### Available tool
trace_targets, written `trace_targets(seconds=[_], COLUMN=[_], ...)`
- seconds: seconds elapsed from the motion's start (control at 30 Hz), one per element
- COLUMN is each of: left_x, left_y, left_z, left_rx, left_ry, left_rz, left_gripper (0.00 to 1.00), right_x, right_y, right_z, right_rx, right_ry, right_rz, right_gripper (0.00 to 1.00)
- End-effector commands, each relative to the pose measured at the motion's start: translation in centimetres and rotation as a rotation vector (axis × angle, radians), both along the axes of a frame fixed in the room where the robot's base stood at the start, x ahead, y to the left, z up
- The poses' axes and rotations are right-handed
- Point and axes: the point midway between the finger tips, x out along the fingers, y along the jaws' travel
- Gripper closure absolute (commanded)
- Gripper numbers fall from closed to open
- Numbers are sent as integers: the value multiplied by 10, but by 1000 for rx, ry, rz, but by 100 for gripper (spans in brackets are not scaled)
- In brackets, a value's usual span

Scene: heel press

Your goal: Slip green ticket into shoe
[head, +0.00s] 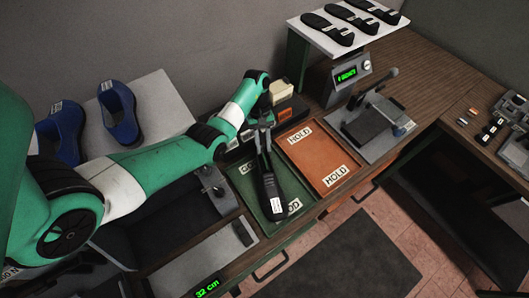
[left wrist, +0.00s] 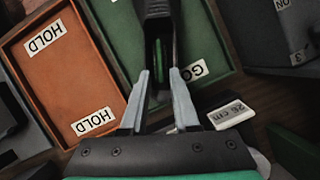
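A black shoe (head: 269,188) with a white label lies over the green tray (head: 242,187). My left gripper (head: 264,127) is at the shoe's far, narrow end. In the left wrist view, the fingers of my left gripper (left wrist: 160,75) stand apart on either side of the black shoe (left wrist: 157,12). I cannot tell whether they press on it. A thin green strip (left wrist: 158,58) shows within the dark part between the fingers; whether it is the green ticket or the tray behind is unclear. No other green ticket can be made out. My right gripper is not in view.
An orange tray (head: 312,157) marked HOLD lies empty right of the green tray. A press (head: 372,120) stands farther right. Blue shoes (head: 118,112) are on a pale board at left. Black soles (head: 352,19) lie on a raised white shelf.

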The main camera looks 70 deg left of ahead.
Motion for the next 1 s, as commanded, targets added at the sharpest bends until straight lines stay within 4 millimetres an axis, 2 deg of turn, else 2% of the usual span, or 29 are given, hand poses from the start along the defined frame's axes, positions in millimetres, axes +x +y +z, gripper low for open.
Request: trace_targets(seconds=[0.03, 0.23, 0.67, 0.77, 0.87, 0.97, 1.0], left_x=[1, 3, 3, 10, 48, 122, 155], left_y=[5, 19, 23, 22, 16, -2, -14], left_z=[22, 51, 56, 57, 69, 107, 133], left_rx=[1, -2, -3, 0, 16, -3, -37], left_ry=[-1, -2, -3, -24, -152, -409, -533], left_rz=[0, 1, 0, 9, 56, 168, 228], left_gripper=[71, 71, 71, 71, 71, 71, 71], right_x=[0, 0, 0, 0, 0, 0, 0], right_y=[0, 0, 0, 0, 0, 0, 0], right_z=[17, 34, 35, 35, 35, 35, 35], right_rx=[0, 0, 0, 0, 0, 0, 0], right_ry=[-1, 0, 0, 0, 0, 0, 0], right_rz=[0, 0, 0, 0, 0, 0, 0], right_gripper=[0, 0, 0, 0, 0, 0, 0])
